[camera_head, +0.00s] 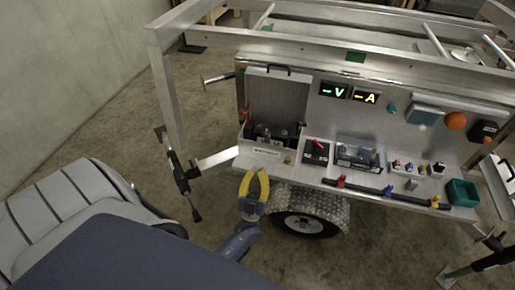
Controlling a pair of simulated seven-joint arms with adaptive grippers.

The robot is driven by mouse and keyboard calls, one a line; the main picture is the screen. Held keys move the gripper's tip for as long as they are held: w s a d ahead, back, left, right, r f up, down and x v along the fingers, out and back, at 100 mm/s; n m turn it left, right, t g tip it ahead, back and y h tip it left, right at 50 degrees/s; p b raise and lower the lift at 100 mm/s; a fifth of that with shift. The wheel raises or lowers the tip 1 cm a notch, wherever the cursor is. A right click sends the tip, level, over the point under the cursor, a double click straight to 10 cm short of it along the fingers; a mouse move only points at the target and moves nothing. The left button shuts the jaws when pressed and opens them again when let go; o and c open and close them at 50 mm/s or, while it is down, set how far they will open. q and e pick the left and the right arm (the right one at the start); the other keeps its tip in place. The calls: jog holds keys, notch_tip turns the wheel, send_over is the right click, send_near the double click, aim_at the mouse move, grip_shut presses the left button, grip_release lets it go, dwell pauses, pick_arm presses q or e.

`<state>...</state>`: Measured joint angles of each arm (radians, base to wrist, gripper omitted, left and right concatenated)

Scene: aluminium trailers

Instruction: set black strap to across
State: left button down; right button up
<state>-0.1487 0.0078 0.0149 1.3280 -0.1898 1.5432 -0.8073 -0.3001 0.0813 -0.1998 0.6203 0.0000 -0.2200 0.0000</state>
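A long black strap (365,192) lies along the front of the trailer's metal shelf, slanting down to the right. A red piece (341,181), a blue piece (388,190) and a yellow piece (435,200) sit along it. I cannot tell how its ends are fastened. My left gripper (254,175) has yellow fingers, spread apart with nothing visible between them. It is in front of the shelf's left end, left of the strap and apart from it. My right gripper is not in view.
An open box (262,151) with a raised lid stands at the shelf's left. A clear-covered box (358,155), small coloured parts and a green bin (462,192) stand behind or right of the strap. A wheel (305,224) is below. Metal rails cross above.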

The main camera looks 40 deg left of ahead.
pick_arm(q)
jog(key=w+a+r, duration=0.3)
jog(key=w+r, duration=0.2)
jog(key=w, duration=0.3)
jog(key=shift+a+r, duration=0.15)
jog(key=shift+r, duration=0.25)
jog(key=shift+w, duration=0.1)
